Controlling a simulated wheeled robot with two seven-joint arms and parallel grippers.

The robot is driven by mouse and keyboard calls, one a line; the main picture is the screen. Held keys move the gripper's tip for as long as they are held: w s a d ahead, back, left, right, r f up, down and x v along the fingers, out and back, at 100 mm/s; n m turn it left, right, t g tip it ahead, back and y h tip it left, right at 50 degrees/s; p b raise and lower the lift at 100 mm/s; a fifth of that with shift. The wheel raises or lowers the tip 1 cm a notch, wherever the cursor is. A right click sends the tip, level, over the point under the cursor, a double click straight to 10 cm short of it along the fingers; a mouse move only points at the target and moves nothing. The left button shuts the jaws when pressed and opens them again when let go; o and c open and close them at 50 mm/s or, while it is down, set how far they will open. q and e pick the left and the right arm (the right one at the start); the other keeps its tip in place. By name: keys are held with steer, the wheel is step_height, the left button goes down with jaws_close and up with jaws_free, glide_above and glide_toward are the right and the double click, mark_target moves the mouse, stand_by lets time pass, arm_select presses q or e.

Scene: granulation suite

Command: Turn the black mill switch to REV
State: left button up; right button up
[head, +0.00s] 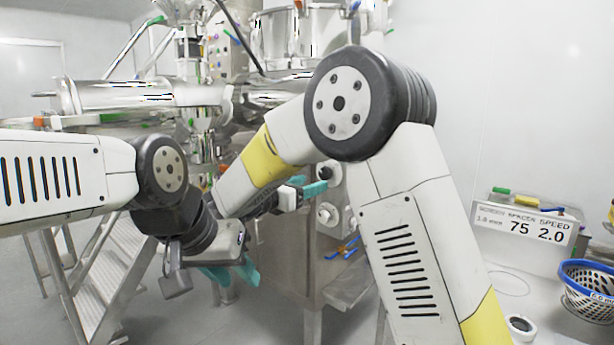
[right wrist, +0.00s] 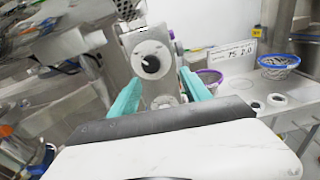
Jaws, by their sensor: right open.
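The black mill switch (right wrist: 150,64) sits on a round pale plate on a grey metal post, facing the camera in the right wrist view. Its lettering is too small to read. My right gripper (right wrist: 160,76) is open, its teal fingers on either side of the line to the switch. I see no contact with it. In the head view my right gripper (head: 308,188) is beside the cabinet's round controls and partly covers the upper one (head: 329,172). My left gripper (head: 232,273) hangs low at the left, away from the controls; its finger gap is unclear.
A second round control (head: 327,215) is below the upper one. Steel mill equipment (head: 140,95) fills the back, with metal stairs (head: 105,275) at left. A white bench at right holds a sign (head: 525,225), a blue-rimmed basket (head: 590,288) and a white ring (head: 521,326).

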mark_target(323, 175)
steer(key=shift+n+t, duration=0.3)
steer(key=x, duration=0.4)
steer(key=w+a+x, duration=0.1)
steer(key=x, duration=0.2)
steer(key=shift+r, duration=0.1)
jaws_close()
